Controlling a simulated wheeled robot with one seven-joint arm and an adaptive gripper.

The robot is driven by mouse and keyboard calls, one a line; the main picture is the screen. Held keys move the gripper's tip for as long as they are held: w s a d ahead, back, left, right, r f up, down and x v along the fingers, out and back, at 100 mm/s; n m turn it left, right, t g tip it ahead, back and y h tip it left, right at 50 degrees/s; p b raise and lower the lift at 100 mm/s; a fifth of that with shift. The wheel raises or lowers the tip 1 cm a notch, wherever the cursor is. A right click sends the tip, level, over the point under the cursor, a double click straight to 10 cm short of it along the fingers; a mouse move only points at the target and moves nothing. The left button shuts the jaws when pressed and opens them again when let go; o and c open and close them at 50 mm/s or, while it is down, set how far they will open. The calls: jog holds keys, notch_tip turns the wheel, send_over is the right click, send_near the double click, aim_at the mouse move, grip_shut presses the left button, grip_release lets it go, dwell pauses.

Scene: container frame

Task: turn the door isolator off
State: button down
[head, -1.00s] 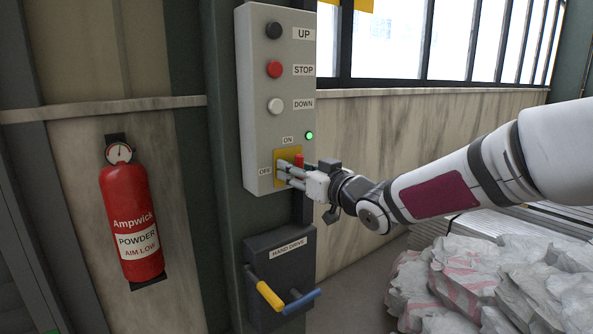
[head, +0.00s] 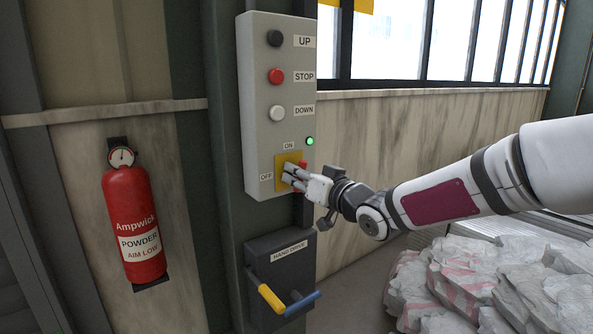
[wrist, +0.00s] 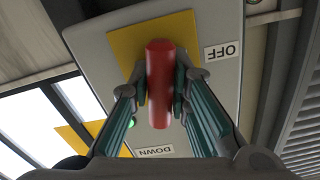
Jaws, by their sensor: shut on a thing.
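The door isolator is a red handle (wrist: 160,85) on a yellow plate (wrist: 125,50), low on the grey control box (head: 262,130). My gripper (wrist: 161,85) is shut on the red handle, with one finger pad on each side of it. In the head view my gripper (head: 289,174) covers most of the handle, and a bit of red (head: 302,165) shows behind the fingers. The handle stands in line with the ON label (head: 289,146) above the plate. The OFF label (head: 265,177) is to its left. The green lamp (head: 310,141) is lit.
UP (head: 275,38), STOP (head: 276,76) and DOWN (head: 277,113) buttons sit above the isolator. A hand drive box (head: 283,262) with yellow and blue handles is below. A fire extinguisher (head: 133,225) hangs at left. Wrapped sacks (head: 480,285) lie at lower right.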

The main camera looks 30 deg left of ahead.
jog(key=m+p, duration=0.1)
jog(key=m, duration=0.2)
jog(key=shift+m+p, duration=0.35)
jog(key=shift+m, duration=0.05)
jog(key=m, duration=0.3)
jog(key=shift+m+p, duration=0.3)
jog(key=shift+p, duration=0.1)
jog(key=m, duration=0.3)
jog(key=shift+w+f+m, duration=0.1)
jog(key=shift+m, duration=2.2)
jog(key=c, duration=1.5)
grip_release()
